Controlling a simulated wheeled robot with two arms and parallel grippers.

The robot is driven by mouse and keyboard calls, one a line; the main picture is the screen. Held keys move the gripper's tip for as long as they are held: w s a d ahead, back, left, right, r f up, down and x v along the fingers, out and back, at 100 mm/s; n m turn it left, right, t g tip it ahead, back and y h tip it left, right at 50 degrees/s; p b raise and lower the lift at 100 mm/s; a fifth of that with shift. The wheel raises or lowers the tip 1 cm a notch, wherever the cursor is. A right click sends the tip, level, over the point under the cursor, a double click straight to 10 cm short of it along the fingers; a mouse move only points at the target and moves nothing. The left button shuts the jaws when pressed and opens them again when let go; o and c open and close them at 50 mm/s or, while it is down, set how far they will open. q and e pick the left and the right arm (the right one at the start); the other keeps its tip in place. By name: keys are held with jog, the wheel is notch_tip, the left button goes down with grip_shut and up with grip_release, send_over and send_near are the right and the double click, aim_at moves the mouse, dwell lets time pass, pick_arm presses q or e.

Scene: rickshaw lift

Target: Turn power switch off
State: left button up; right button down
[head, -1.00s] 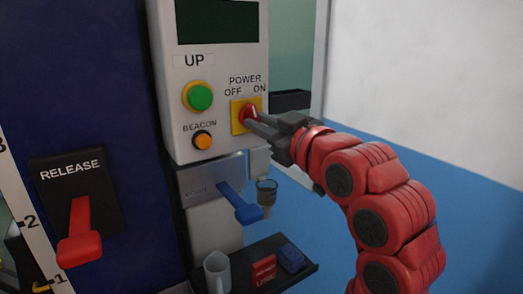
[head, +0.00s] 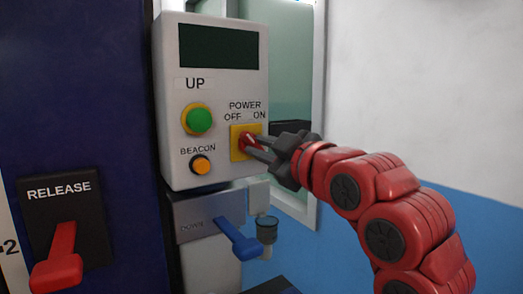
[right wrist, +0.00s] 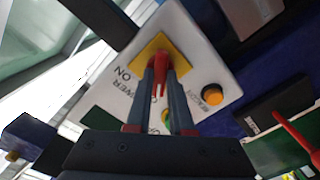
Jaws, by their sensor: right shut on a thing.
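The red power switch knob (head: 246,142) sits on a yellow plate on the grey control box (head: 215,80), under the labels POWER, OFF and ON. It also shows in the right wrist view (right wrist: 159,68). My right gripper (head: 254,146) reaches in from the right. Its two dark fingers are shut on the knob, one on each side, as the right wrist view shows. The fingers partly hide the knob, so I cannot tell clearly whether it points to OFF or ON. My left gripper is not in view.
A green UP button (head: 199,120) and an orange beacon button (head: 200,164) are on the same box. A blue DOWN lever (head: 238,238) juts out below. A red release lever (head: 60,258) is at the left. Free room lies to the right of the box.

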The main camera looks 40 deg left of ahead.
jog(key=c, duration=0.8)
grip_release()
jog(key=v, duration=1.7)
jog(key=shift+p, duration=0.3)
jog(key=shift+s+d+f, duration=0.15)
